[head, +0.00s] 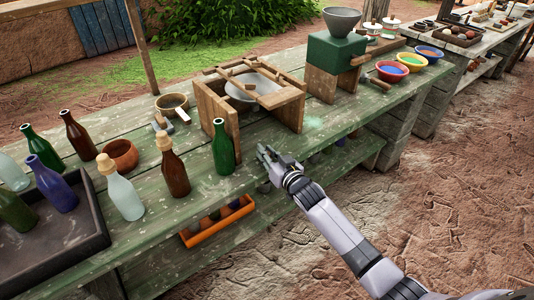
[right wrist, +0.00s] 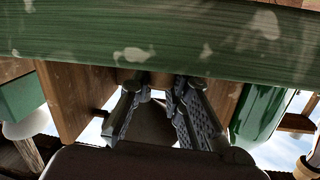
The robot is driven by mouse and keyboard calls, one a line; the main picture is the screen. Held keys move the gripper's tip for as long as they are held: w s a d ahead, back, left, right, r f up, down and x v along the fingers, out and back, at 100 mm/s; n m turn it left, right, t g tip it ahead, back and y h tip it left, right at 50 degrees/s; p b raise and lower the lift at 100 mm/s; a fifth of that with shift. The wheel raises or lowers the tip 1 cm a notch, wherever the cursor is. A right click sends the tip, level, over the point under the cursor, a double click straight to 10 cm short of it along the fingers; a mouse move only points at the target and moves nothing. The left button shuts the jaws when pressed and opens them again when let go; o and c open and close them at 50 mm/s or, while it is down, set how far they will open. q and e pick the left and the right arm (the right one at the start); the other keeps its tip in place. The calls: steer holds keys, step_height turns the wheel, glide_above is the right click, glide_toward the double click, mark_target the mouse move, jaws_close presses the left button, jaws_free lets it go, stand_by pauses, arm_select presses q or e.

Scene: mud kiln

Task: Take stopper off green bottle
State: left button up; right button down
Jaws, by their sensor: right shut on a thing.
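The green bottle (head: 222,148) stands upright on the green plank table, right of a brown bottle. Its mouth shows no stopper. Its green glass also shows at the right of the right wrist view (right wrist: 262,112). My right gripper (head: 266,154) is to the right of the green bottle, apart from it, over the table's front edge. It is shut on a small brown piece, the stopper (right wrist: 160,79), mostly hidden between the fingertips. My left gripper is not in view.
A brown bottle (head: 173,168) and a frosted bottle (head: 121,190), both with tan stoppers, stand left of the green bottle. A wooden frame (head: 211,105) with a bowl stands behind it. A dark tray (head: 90,222) lies at left. An orange crate (head: 218,222) sits below the tabletop.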

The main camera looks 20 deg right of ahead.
steer(key=c, duration=1.5)
jaws_free()
steer(key=v, duration=1.2)
steer(key=s+d+f+g+h, duration=0.1)
steer(key=s+f+g, duration=0.35)
steer(key=f, duration=0.75)
steer(key=s+d+f+g+h, duration=0.1)
steer(key=s+f, duration=0.6)
steer(key=f, duration=0.5)
steer(key=s+d+f+g+h, duration=0.1)
steer(key=s+d+f+g, duration=0.15)
steer(key=s+f, duration=0.7)
steer(key=shift+s+a+f+n+g+p, duration=0.45)
steer(key=shift+s+f+g, duration=0.75)
steer(key=shift+s+f, duration=2.55)
steer(key=shift+s+a+f+n+g, duration=0.2)
steer(key=shift+s+a+f+g, duration=0.9)
steer(key=shift+s, duration=4.45)
steer(key=shift+s+a+f+n+g+p, duration=0.2)
steer(key=shift+s+f+g, duration=1.1)
steer(key=shift+s+f, duration=2.85)
